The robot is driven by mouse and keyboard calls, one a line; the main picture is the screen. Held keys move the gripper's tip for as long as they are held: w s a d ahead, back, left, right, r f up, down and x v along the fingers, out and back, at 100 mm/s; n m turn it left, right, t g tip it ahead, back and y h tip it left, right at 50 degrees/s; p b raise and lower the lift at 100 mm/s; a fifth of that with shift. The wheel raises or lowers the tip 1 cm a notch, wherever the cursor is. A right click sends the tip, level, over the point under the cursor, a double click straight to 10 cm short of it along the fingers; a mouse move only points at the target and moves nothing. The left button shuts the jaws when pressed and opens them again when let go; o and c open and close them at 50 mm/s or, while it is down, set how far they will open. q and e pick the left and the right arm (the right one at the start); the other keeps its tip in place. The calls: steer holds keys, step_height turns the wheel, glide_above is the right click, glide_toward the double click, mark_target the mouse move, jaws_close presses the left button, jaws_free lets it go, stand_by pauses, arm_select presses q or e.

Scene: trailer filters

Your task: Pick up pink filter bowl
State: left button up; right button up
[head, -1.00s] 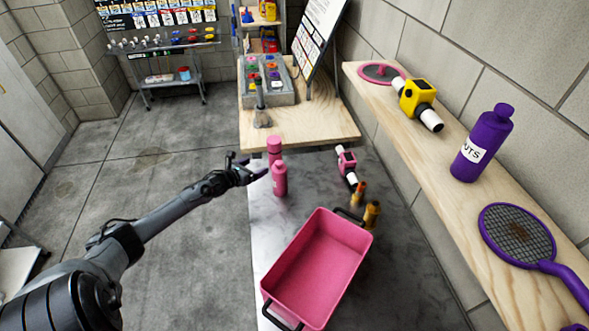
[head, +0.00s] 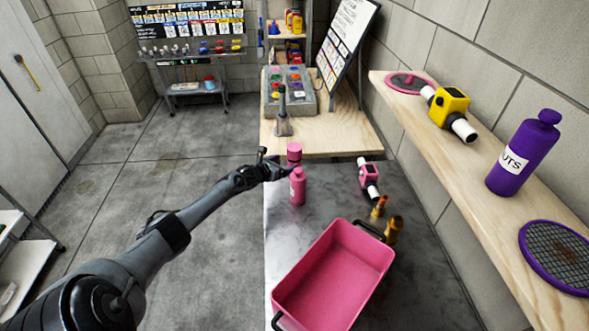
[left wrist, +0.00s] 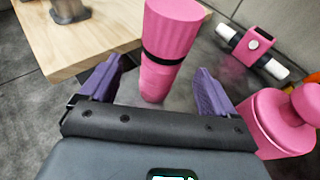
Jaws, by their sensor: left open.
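The pink filter bowl appears to be the ribbed pink cylinder with a black band, standing upright near the back left of the grey tabletop in the head view (head: 294,150). In the left wrist view the bowl (left wrist: 172,32) stands ahead of and between the spread purple fingers, with visible gaps on both sides. My left gripper (head: 283,168) is open and empty, just in front of the bowl and beside the top of a pink bottle (head: 298,188). Whether a finger touches the bottle cannot be told. My right gripper is not in view.
The pink bottle also shows close to the right finger in the left wrist view (left wrist: 280,122). A pink and white fitting (head: 369,177), brass parts (head: 393,230) and a pink bin (head: 333,280) are on the table. A wooden bench (head: 325,138) adjoins behind; a shelf (head: 480,165) runs along the right.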

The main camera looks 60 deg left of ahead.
mark_target(290, 162)
arm_select(q)
steer(key=shift+w, duration=0.1)
steer(key=b+x, duration=0.2)
steer(key=x, duration=0.1)
steer(key=shift+w+d+f+b, duration=0.1)
steer(key=shift+w+f+b, duration=0.05)
steer(key=shift+w+b, duration=0.2)
arm_select(e)
step_height(290, 162, down, 3)
steer(key=shift+r, duration=0.2)
arm_select(q)
steer(key=shift+w+b, duration=0.55)
steer(key=shift+w, duration=0.1)
arm_select(e)
steer(key=shift+a+f, duration=0.1)
steer(key=shift+f, duration=0.5)
arm_select(q)
steer(key=c, duration=1.2)
arm_select(e)
steer(key=shift+r, duration=0.1)
